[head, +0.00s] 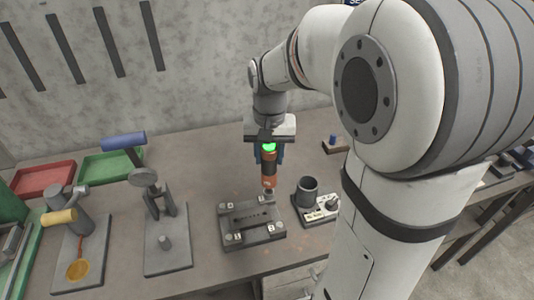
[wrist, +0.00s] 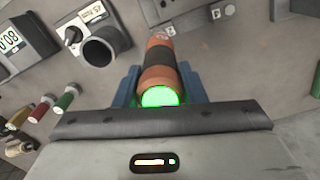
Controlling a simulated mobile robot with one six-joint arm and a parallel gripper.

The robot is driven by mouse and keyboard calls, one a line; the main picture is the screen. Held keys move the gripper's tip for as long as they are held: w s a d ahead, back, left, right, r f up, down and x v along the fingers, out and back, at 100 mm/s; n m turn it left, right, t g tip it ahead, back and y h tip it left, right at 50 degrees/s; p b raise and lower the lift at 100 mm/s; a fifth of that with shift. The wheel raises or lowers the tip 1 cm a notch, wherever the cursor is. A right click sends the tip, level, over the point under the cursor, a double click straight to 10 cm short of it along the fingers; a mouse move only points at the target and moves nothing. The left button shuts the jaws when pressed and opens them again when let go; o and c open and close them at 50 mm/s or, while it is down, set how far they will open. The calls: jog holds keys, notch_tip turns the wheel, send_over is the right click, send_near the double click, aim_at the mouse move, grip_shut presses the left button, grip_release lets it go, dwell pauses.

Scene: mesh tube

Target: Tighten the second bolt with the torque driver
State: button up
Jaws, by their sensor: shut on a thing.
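My gripper (head: 268,150) is shut on the torque driver (head: 269,170), an orange and black cylinder with a lit green top. The driver stands about upright over the back right corner of the dark fixture plate (head: 253,232). In the wrist view the blue fingers (wrist: 160,88) flank the driver (wrist: 158,58), its green light facing me. The driver's lower end is at or just above that corner; I cannot tell whether it touches the bolt there, which it hides. Light numbered tags mark other corners, including the front left (head: 228,238) and front right (head: 282,233).
A dark cup holder (head: 307,190) with a small display and knob stands right of the plate. Two grey stands (head: 166,242) with tools are at left, with red (head: 42,180) and green (head: 112,166) trays behind.

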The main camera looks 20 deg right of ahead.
jog(key=shift+r+p, duration=2.35)
jog(key=shift+r, duration=0.7)
jog(key=shift+f, duration=0.1)
